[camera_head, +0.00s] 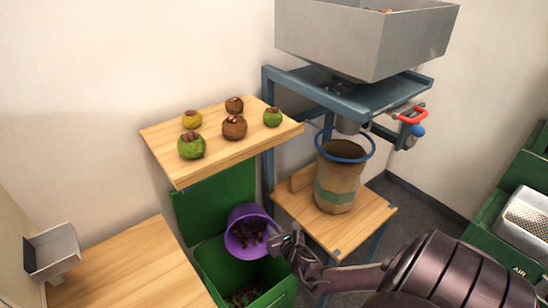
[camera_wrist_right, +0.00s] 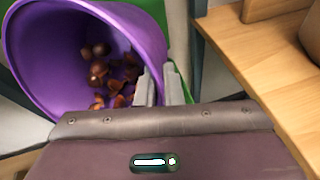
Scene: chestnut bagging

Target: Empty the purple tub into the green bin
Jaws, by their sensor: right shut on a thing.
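The purple tub (camera_head: 246,215) hangs tilted over the green bin (camera_head: 212,262), its mouth turned toward the camera. Brown chestnuts and husk bits lie inside the tub, clearer in the right wrist view, where the tub (camera_wrist_right: 35,55) fills the upper left. My right gripper (camera_head: 277,240) is shut on the tub's rim at its right side; its fingers (camera_wrist_right: 160,88) also show in the right wrist view. The green bin stands open with its lid raised behind, and brown bits lie at its bottom. My left gripper is not in view.
A wooden shelf (camera_head: 215,150) with several chestnuts and green husks sits above the bin. A wooden table (camera_head: 135,270) is at the left. A paper sack (camera_head: 338,180) stands on a wooden stand (camera_head: 370,215) under a grey hopper (camera_head: 365,40) to the right.

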